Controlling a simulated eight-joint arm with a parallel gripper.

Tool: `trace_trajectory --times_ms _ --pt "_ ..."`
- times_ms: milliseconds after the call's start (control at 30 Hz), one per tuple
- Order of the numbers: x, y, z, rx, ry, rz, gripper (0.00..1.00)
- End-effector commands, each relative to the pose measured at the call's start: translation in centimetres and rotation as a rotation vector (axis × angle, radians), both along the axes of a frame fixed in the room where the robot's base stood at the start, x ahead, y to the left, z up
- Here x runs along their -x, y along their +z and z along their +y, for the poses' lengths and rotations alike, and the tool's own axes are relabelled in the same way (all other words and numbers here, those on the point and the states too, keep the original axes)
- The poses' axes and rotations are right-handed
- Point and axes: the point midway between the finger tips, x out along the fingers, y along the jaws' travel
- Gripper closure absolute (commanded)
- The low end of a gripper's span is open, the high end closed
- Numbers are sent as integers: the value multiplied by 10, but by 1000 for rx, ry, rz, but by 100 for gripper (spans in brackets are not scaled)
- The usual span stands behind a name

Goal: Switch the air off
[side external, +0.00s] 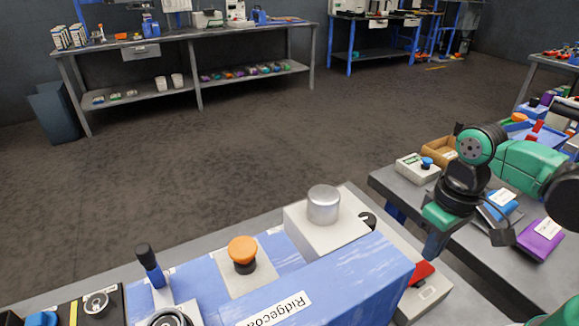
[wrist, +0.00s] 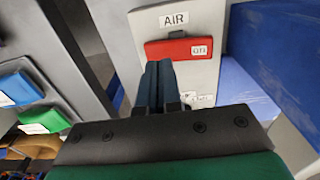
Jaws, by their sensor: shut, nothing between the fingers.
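The air switch is a red rocker (wrist: 178,49) on a pale plate marked AIR (wrist: 174,19). A small label sits at the rocker's right end, and another lies lower on the plate, partly hidden by my fingers. In the side view the red rocker (side external: 421,271) sits on a light box at the bench's right end. My gripper (wrist: 158,64) is shut and empty, its blue-grey fingertips at the rocker's lower left edge in the wrist view. In the side view my gripper (side external: 433,256) points down just above the rocker. I cannot tell whether it touches.
A blue sack-like block labelled Ridgecoat (side external: 340,285) lies left of the switch box. A silver cylinder (side external: 323,204) and an orange knob (side external: 242,250) stand nearby. A grey table (side external: 400,190) with coloured packs is close behind my gripper.

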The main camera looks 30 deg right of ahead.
Motion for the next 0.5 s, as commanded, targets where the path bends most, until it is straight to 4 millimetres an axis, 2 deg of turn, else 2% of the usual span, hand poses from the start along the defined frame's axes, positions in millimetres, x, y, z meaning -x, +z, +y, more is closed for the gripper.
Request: trace_trajectory --times_ms 500 --pt "0 44 0 0 0 0 100"
